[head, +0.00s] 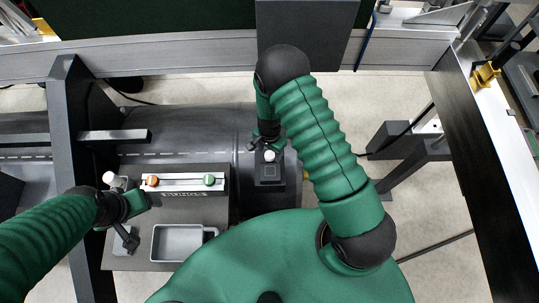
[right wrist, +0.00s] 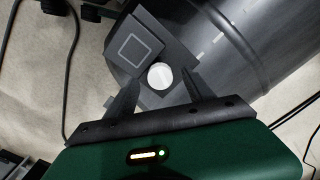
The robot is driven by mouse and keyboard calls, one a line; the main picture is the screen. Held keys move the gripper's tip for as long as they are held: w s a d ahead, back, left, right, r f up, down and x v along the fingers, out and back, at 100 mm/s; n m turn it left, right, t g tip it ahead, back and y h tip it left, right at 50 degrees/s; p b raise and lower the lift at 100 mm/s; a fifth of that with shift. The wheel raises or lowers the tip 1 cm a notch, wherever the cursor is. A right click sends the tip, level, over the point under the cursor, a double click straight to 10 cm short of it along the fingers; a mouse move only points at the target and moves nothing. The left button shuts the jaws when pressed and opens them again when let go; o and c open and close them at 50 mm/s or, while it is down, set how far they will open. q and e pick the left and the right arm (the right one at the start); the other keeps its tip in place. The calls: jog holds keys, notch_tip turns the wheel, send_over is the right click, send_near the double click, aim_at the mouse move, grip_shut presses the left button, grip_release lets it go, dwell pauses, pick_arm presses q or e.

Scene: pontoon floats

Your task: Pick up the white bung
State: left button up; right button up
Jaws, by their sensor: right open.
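The white bung (head: 269,155) stands on a small dark block (head: 270,174) on the grey float. In the right wrist view the white bung (right wrist: 160,76) shows as a round white top beside a pale square outline. My right gripper (head: 264,139) is above and just behind the bung in the head view. In the right wrist view my right gripper (right wrist: 158,88) is open, with one finger on each side of the bung; I cannot tell whether they touch it. My left gripper (head: 130,207) is over the left part of the grey panel; its fingers are unclear.
A white rack (head: 181,187) holds an orange bung (head: 152,181) and a green bung (head: 210,180). A grey tray (head: 178,242) lies in front of it on the panel (head: 215,206). A white knob (head: 108,177) is near my left gripper. A dark post frame (head: 72,130) stands at left.

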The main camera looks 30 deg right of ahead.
jog(key=shift+w+f, duration=0.1)
jog(key=shift+f, duration=1.05)
jog(key=shift+r, duration=0.1)
grip_shut()
